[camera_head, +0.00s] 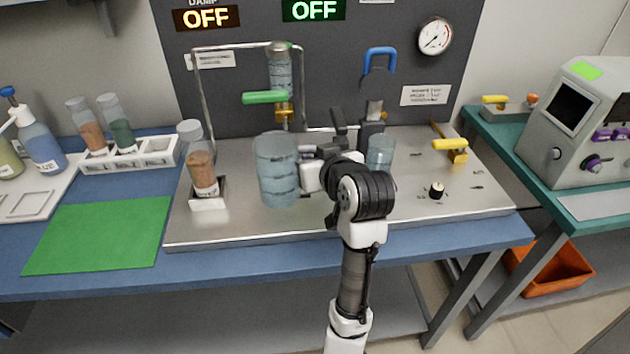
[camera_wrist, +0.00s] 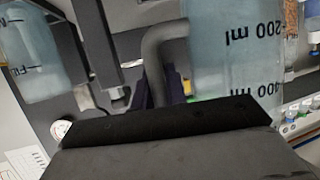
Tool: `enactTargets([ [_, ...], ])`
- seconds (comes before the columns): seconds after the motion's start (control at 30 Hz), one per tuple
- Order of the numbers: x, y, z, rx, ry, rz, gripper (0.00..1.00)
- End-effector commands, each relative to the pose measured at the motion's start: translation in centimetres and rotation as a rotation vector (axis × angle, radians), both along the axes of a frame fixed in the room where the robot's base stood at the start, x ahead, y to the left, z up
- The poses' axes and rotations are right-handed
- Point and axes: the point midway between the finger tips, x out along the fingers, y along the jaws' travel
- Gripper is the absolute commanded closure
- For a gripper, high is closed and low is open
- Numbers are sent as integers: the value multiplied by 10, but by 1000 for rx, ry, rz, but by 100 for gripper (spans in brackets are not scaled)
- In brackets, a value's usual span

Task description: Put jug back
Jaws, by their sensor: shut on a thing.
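The jug (camera_head: 277,172) is a clear, bluish measuring jug with dark marks around it, upright above the steel plate at the front middle. I cannot tell whether its base touches the plate. My gripper (camera_head: 311,168) is at the jug's right side, shut on it where the handle is. In the wrist view the jug (camera_wrist: 235,45) appears upside down, with 200 ml and 400 ml marks. Its grey handle (camera_wrist: 155,50) runs down to the dark jaws, which hide the grip itself.
A column with a green lever (camera_head: 264,97) stands behind the jug. A tube of brown grains (camera_head: 201,172) stands to its left. A clear cylinder (camera_head: 380,152) is right of my wrist. A green mat (camera_head: 98,235) lies bare on the blue bench; the plate's front right is mostly clear.

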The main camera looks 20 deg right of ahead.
Motion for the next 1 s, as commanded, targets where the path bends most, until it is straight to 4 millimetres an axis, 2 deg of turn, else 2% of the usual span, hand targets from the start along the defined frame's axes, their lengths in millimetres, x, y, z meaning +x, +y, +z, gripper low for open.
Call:
enactTargets([
  [0.1,0,0,-14,1,-2,0,100],
  [0.27,0,0,-23,-1,-2,-1,100],
  [0.5,0,0,-53,0,-1,-1,100],
  [0.97,0,0,-61,-1,-3,-1,100],
  [1.0,0,0,-60,-1,-1,-1,81],
])
